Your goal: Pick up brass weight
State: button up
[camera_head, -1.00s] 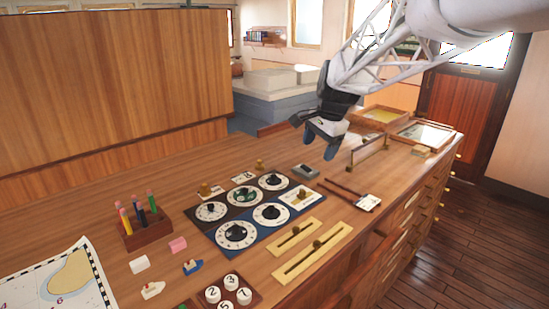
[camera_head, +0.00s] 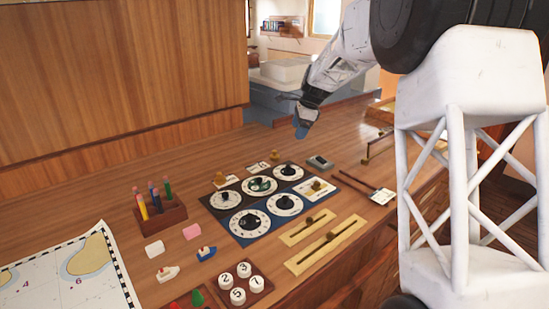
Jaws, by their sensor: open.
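Three small brass pieces that look like weights show on the desk. One brass weight (camera_head: 220,178) stands by a white card at the left of the dial panel. A second brass weight (camera_head: 274,156) stands behind the panel by another card. A third brass piece (camera_head: 317,185) sits on a white card at the panel's right. I cannot tell which one is meant. My gripper (camera_head: 301,129) is open, with blue fingertips, above the desk behind and right of the second weight. It touches none of the three. The space between its fingers is hard to see.
The dial panel (camera_head: 242,223) lies mid-desk, with brass sliders (camera_head: 309,228) in front. A pencil holder (camera_head: 160,216), small toy boats (camera_head: 207,253) and a chart (camera_head: 62,272) are at left. A dark grey box (camera_head: 320,162) lies near my gripper. My arm hides the right side.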

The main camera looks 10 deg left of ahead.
aim_at(275, 151)
jog(key=w+a+f+m, duration=0.3)
jog(key=w+a+f, duration=0.4)
jog(key=w, duration=0.5)
notch_tip(275, 151, down, 2)
jog(key=shift+a+f+m+g+y, duration=0.2)
jog(key=shift+m+g+y, duration=0.1)
jog(key=shift+m+y, duration=0.1)
jog(key=shift+x, duration=1.25)
jog(key=shift+f, duration=0.1)
jog(key=shift+x, duration=2.55)
jog(key=shift+d, duration=0.1)
jog(key=c, duration=1.1)
